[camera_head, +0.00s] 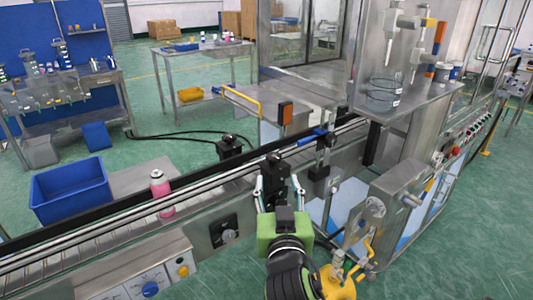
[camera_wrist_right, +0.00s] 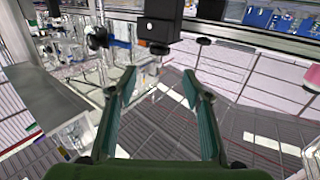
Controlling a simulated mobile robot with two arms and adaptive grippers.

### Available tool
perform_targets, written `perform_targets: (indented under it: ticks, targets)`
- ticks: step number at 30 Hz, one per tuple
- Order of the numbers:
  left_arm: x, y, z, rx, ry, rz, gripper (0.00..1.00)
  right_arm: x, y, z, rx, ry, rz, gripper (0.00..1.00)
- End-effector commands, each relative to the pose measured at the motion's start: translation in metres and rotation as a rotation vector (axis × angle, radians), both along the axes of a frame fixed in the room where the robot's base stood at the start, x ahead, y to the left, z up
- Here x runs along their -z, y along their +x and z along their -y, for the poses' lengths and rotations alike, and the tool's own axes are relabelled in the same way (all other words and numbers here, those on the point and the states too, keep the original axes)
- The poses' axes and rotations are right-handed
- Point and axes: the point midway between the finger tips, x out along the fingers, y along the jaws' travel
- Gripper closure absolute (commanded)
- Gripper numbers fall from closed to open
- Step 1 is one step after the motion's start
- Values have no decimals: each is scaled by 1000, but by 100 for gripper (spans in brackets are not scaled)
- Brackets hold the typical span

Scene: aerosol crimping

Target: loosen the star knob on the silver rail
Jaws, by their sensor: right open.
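My right gripper (camera_head: 278,184) is in the head view with its two fingers apart, at the near side of a black block (camera_head: 275,166) on the conveyor's silver rail (camera_head: 125,208). In the right wrist view the open fingers (camera_wrist_right: 160,76) have nothing between them. The black block (camera_wrist_right: 160,20) shows ahead, above the fingertips, apart from them. A dark rounded knob (camera_wrist_right: 97,38) with a blue part beside it is at upper left there. No star shape can be made out clearly. My left gripper is not in view.
A pink can (camera_head: 161,194) stands on the conveyor left of the gripper. A blue crate (camera_head: 80,187) is beyond the conveyor. A steel machine (camera_head: 400,195) with a yellow fitting (camera_head: 340,283) is close on the right. A second black block (camera_head: 230,147) stands behind the rail.

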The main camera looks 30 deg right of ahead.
Motion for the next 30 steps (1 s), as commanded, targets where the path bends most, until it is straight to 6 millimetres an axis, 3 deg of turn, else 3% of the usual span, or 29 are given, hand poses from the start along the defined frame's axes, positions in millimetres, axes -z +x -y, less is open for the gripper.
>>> perform_targets:
  ticks: [8, 18, 30]
  targets:
    - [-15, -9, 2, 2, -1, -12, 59, -4, 45, 25, 0, -5, -1, 55]
    - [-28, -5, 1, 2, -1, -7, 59, -1, 101, 55, -3, -2, -2, 55]
    - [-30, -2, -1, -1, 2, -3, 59, 1, 116, 64, -3, 0, -2, 55]
